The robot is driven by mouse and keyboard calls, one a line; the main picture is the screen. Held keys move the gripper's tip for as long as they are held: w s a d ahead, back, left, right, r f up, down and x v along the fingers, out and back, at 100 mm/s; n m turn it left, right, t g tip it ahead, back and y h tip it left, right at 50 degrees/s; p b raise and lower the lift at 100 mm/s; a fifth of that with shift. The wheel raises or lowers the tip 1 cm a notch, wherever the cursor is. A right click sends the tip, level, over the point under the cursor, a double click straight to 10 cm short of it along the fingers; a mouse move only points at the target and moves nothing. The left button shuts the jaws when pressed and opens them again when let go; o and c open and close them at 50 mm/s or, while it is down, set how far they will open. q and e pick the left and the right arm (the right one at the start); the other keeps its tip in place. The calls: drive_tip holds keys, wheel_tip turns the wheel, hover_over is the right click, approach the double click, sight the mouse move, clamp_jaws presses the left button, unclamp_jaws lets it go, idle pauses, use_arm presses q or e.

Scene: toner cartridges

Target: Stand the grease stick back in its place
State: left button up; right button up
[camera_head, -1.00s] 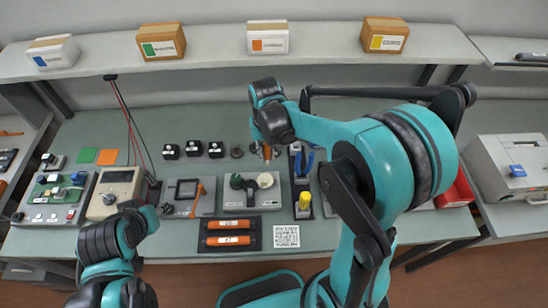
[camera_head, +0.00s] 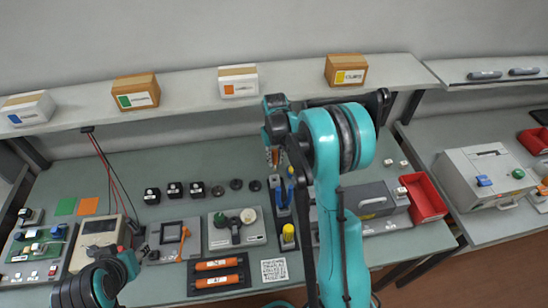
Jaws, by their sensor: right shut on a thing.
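My right gripper (camera_head: 272,148) points down over the back middle of the bench and is shut on a small stick with orange and pale parts (camera_head: 272,158), which looks like the grease stick. The fingers hide much of it. It hangs just behind a dark tool holder (camera_head: 284,214). Blue-handled pliers (camera_head: 285,197) stand in this holder, and a yellow-topped item (camera_head: 288,232) is at its front. My right arm passes close to the holder's right side.
Left of the holder are a grey fixture with a green knob (camera_head: 237,228), a tray with orange rollers (camera_head: 217,274) and several black blocks. A printed code sheet (camera_head: 274,271) lies in front. A red bin (camera_head: 424,196) stands right of my arm. A shelf with boxes runs behind.

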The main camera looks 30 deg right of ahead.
sight(275, 165)
drive_tip(key=shift+f+b, duration=0.75)
drive_tip(key=shift+f, duration=1)
drive_tip(key=shift+f+b, duration=2.05)
drive_tip(key=shift+f, duration=0.2)
drive_tip(key=shift+f+b, duration=0.75)
drive_tip(key=o, duration=1)
drive_tip(key=shift+c, duration=0.2)
drive_tip(key=shift+r, duration=0.1)
